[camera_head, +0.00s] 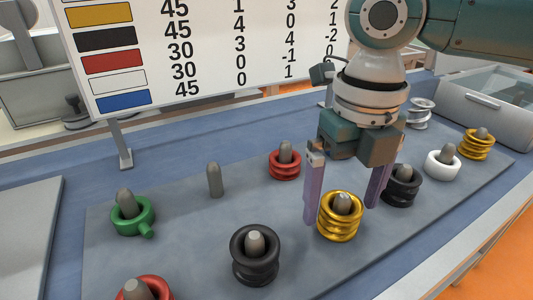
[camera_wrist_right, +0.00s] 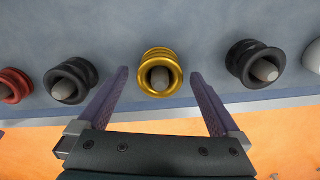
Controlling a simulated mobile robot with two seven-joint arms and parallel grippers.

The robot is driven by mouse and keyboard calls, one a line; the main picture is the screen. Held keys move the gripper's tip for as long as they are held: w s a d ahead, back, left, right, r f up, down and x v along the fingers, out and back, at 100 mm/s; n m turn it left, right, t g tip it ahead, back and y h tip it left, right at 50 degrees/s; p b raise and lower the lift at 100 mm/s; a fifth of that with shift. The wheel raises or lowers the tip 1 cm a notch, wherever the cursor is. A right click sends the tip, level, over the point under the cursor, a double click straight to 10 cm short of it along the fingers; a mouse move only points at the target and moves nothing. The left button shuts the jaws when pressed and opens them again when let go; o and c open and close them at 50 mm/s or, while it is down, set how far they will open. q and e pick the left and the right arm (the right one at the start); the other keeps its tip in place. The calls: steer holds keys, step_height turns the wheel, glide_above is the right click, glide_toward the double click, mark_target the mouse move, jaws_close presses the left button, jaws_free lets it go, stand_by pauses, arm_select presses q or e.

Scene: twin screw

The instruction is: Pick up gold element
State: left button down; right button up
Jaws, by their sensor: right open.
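A gold ring-shaped element (camera_head: 340,228) with a grooved side sits around a grey peg on the grey board, front right of centre. A second gold element (camera_head: 478,152) sits on a peg at the far right. My right gripper (camera_head: 341,214) points down, open, with a purple finger on either side of the nearer gold element. In the right wrist view this gold element (camera_wrist_right: 160,55) lies between the open fingertips, with visible gaps on both sides. My left gripper is not in view.
Black elements (camera_head: 255,268) and (camera_head: 403,192) flank the nearer gold one. Red (camera_head: 285,166), green (camera_head: 128,222) and white (camera_head: 442,168) elements sit on other pegs. A bare peg (camera_head: 214,180) stands at left. A sign (camera_head: 210,50) stands behind; a clear-lidded box (camera_head: 490,105) is at right.

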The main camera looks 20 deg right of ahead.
steer(key=shift+f, duration=0.85)
steer(key=shift+c, duration=0.4)
steer(key=shift+r, duration=0.1)
jaws_close()
